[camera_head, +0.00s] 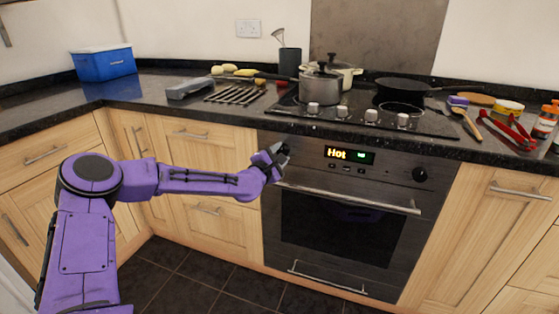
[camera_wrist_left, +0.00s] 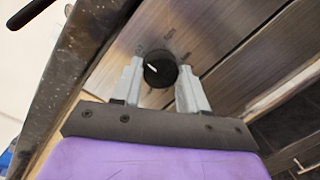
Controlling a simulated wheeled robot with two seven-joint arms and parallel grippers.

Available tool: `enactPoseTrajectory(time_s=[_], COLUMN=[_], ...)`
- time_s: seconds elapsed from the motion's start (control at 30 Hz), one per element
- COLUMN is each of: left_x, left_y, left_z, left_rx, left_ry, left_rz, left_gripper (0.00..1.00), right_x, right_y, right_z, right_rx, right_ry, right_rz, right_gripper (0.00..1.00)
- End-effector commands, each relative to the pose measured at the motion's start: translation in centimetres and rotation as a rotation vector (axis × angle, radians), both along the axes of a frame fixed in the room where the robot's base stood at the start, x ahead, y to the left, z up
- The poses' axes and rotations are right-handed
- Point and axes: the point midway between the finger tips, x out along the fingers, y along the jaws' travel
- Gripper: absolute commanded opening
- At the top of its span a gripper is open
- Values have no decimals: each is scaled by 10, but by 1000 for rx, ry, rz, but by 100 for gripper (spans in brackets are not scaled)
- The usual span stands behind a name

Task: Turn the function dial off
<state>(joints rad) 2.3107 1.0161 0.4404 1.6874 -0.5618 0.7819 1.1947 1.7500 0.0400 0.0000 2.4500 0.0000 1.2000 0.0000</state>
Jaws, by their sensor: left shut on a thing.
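The function dial (camera_wrist_left: 160,68) is a round black knob with a small white mark on its left part. It sits on the oven's brushed metal panel, with faint printed marks around it. My left gripper (camera_head: 280,152) is at the left end of the oven panel and hides this dial in the head view. In the left wrist view, the left gripper (camera_wrist_left: 161,78) has one finger on each side of the dial and is shut on it. The oven (camera_head: 335,235) has a lit display (camera_head: 349,155) reading "Hot" in yellow, with a small green readout beside it. My right gripper is out of view.
Another black knob (camera_head: 420,174) is at the panel's right end. The oven door handle (camera_head: 350,198) sticks out just below the left gripper. The dark counter edge (camera_head: 360,138) overhangs above. Pots (camera_head: 320,84) and a pan (camera_head: 403,88) stand on the hob.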

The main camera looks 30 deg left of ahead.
Motion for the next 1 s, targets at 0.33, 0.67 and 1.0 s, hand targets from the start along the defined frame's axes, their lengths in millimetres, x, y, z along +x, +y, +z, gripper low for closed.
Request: enactPoseTrajectory(time_s=[0.33, 0.67, 1.0], left_x=[0, 0, -2], left_y=[0, 0, 0], left_z=[-1, -1, 0], left_rx=[-41, -41, -40], left_ry=[-8, -7, -9], left_rz=[-1, 0, 1], left_gripper=[12, 59, 68], right_x=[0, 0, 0], right_y=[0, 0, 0], right_z=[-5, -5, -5], right_rx=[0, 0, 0], right_ry=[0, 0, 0], right_rz=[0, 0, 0], right_gripper=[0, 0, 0])
